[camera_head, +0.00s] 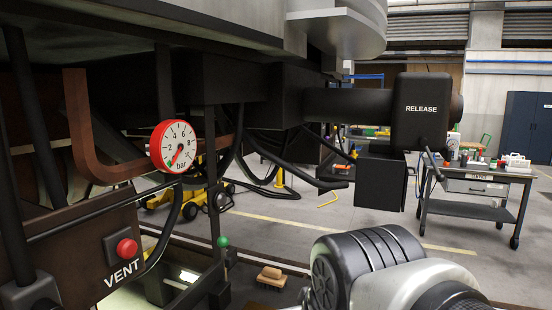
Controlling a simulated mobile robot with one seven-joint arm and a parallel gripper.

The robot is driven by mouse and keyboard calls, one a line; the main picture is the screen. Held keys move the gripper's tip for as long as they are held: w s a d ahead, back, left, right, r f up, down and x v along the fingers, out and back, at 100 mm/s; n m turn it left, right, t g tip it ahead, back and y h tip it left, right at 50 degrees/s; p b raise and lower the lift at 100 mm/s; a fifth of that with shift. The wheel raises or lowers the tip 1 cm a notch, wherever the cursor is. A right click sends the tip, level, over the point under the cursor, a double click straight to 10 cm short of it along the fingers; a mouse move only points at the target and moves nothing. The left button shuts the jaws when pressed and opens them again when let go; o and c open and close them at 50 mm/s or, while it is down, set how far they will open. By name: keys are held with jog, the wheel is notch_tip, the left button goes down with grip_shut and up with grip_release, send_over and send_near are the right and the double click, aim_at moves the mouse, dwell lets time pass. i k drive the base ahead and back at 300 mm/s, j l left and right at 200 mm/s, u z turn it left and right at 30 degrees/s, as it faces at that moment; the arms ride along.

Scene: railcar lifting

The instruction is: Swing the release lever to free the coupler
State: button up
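The coupler is a dark assembly with a thick horizontal shaft (345,104) running right from under the railcar. At its right end is a black housing (420,125) marked RELEASE in white. A thin dark angled bar (434,163) shows just below the housing's right side; I cannot tell whether it is the release lever or part of the cart behind. A black box (380,181) hangs below the shaft. Links of my arm fill the bottom right, apart from the housing in the picture. My gripper is not in view.
A red-rimmed pressure gauge (174,146) and a red VENT button (127,249) are at left. A green-knobbed lever (223,242) and a brush (271,276) are low centre. Black hoses (255,168) hang under the railcar. A tool cart (478,187) stands behind at right.

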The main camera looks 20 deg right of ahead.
aim_at(433, 162)
jog(key=z, duration=1.45)
jog(key=i+l, duration=0.3)
jog(key=i, duration=0.15)
jog(key=i+l+z, duration=0.15)
jog(key=i+l, duration=0.15)
jog(key=i, duration=0.15)
